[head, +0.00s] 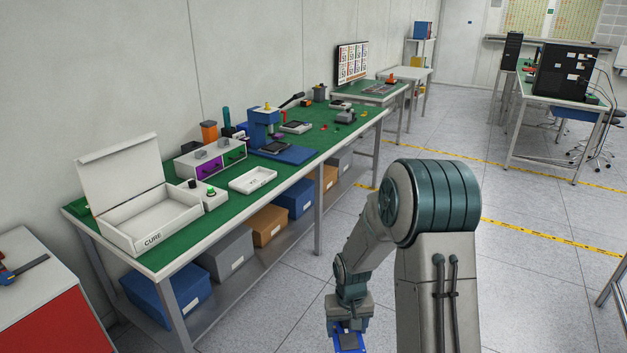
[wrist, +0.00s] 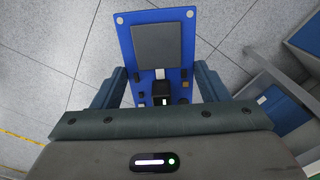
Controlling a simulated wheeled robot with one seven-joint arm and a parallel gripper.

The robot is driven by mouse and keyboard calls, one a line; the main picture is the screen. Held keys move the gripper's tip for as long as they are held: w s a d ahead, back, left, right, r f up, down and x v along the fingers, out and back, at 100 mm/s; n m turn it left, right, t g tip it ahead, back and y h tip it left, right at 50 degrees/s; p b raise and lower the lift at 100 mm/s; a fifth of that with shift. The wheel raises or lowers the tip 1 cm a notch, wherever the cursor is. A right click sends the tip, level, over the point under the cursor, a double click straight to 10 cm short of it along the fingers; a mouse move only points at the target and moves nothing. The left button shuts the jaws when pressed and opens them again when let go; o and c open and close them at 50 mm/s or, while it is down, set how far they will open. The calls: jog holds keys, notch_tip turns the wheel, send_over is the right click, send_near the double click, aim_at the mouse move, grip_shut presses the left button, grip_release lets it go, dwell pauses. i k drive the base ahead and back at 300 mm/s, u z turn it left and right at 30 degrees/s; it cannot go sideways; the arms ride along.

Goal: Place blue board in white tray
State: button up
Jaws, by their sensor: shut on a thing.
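The blue board (wrist: 184,82) is a flat blue rectangle with a grey square block and small dark parts. My gripper (wrist: 160,86) is shut on the board, with one finger at each long side in the wrist view. In the head view my gripper (head: 349,322) hangs low over the floor, right of the bench, and the board (head: 350,342) is cut by the bottom edge. The white tray (head: 253,181) is shallow and lies on the green bench top near its front edge, apart from the gripper. It looks empty.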

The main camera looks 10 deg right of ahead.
aim_at(253, 182)
jog(key=z, duration=0.5)
jog(key=i, duration=1)
jog(key=u, duration=0.55)
jog(key=i, duration=0.75)
jog(key=u, duration=1.05)
jog(key=i, duration=1.15)
